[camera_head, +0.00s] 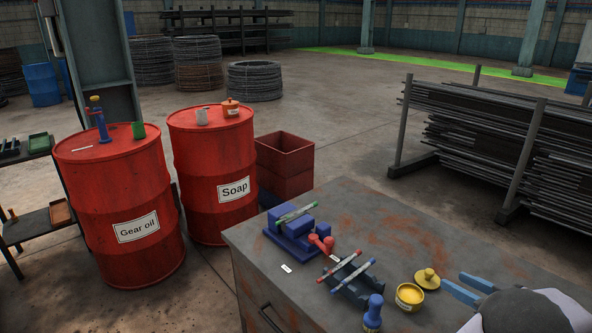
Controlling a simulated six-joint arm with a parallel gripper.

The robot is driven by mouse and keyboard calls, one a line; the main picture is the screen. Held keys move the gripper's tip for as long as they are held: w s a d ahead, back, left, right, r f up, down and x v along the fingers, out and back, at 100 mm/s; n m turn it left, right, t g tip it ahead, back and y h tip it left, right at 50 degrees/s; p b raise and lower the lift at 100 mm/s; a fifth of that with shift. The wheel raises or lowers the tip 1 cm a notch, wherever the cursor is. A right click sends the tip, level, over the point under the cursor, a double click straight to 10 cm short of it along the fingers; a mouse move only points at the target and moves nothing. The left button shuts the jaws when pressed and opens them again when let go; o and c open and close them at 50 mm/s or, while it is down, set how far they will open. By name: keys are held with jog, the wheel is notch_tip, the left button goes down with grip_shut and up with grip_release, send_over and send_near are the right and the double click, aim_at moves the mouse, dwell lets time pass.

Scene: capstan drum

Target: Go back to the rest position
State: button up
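My gripper (455,279) is at the lower right, over the workbench (240,243). Its two blue fingers are apart with nothing between them. A yellow lid with a knob (427,280) is just left of the fingertips. A small open pot with yellow contents (409,297) is to the left of and below the lid. I cannot tell how close the fingers are to the lid in depth. The rest of my arm is mostly out of view.
On the bench are a blue fixture (292,240) with a green-and-grey rod, a red part (321,243), a dark rack (348,287) bearing two rods, and a blue-handled tool (373,312). Two red drums (125,205) (213,170) stand left; a bar rack (490,130) stands behind.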

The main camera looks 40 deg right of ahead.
jog(key=w+a+r+g+h+p, duration=0.1)
jog(key=w+r+p, duration=0.15)
jog(key=w, duration=0.65)
jog(key=w+a+r+g+p, duration=0.1)
jog(key=w+r, duration=0.2)
jog(key=w, duration=0.6)
jog(key=w+a+r+g+h+p, duration=0.1)
jog(key=w+a+r, duration=0.1)
jog(key=w, duration=0.6)
jog(key=w+a+f+g+y+p, duration=0.1)
jog(key=w+a+g+p, duration=0.15)
jog(key=a, duration=0.75)
jog(key=w+a+f+g+y+p, duration=0.1)
jog(key=w+a, duration=0.3)
jog(key=a, duration=0.5)
jog(key=s+a+f+n+g+y+p, duration=0.15)
jog(key=s+a, duration=0.35)
jog(key=a, duration=0.5)
jog(key=s+a+n+g+y+p, duration=0.1)
jog(key=s+a+g+y, duration=0.15)
jog(key=s+a, duration=0.55)
jog(key=s+a+f+n+g+y+p, duration=0.1)
jog(key=s+a+n+g, duration=0.15)
jog(key=a, duration=0.95)
notch_tip(320, 180, down, 35)
jog(key=b, duration=3.4)
jog(key=shift+s+m+b, duration=0.2)
jog(key=shift+m+b, duration=0.1)
